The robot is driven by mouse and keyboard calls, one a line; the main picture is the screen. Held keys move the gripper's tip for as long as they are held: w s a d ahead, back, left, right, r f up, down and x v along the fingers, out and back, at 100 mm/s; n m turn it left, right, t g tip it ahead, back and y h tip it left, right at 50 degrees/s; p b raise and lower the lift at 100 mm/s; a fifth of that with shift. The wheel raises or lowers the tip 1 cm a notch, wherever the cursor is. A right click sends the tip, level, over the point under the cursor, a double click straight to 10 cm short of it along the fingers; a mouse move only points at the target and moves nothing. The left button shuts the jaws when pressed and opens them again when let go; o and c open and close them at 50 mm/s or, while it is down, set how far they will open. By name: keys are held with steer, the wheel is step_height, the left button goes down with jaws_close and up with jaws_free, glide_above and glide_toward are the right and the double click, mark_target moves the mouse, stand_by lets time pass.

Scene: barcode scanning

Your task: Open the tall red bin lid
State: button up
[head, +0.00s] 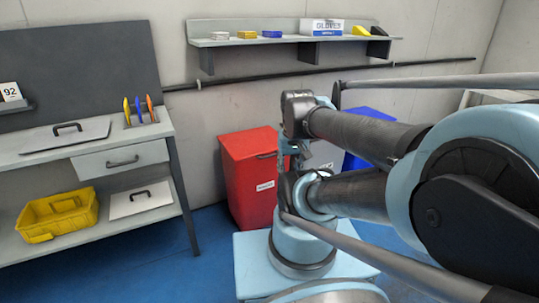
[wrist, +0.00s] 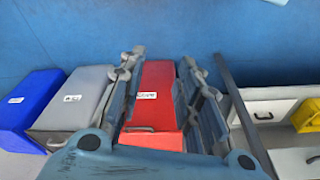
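The tall red bin (head: 248,185) stands on the floor against the back wall, with a white label on its front. Its red lid (head: 248,142) lies shut, and a dark handle (head: 266,155) shows at the front edge. In the upside-down wrist view, the red bin (wrist: 157,80) shows between the two fingers of my gripper (wrist: 162,57). The fingers are spread apart with nothing between them that they grip. I cannot tell how far they are from the bin. In the head view my arm hides much of the gripper and the bin's right side.
A grey bin (head: 322,155) and a blue bin (head: 372,132) stand to the right of the red one, partly behind my arm. A workbench (head: 90,155) with a yellow crate (head: 57,214) is at the left. A wall shelf (head: 290,40) hangs above. Blue floor shows between bench and bin.

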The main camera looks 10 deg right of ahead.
steer(key=w+r+m, duration=0.4)
steer(key=w+r, duration=0.1)
steer(key=w, duration=0.4)
steer(key=m, duration=1)
glide_above(270, 156)
steer(key=s+d, duration=0.1)
steer(key=s, duration=0.2)
step_height(270, 156, down, 6)
steer(key=shift+y, duration=0.3)
steer(key=w+f, duration=0.1)
steer(key=f, duration=0.4)
steer(key=w+f, duration=0.1)
steer(key=f, duration=0.5)
steer(key=w+f, duration=0.1)
steer(key=f, duration=0.4)
steer(key=shift+w+a+f, duration=0.1)
steer(key=shift+a+f, duration=0.25)
steer(key=shift+c, duration=0.5)
jaws_close()
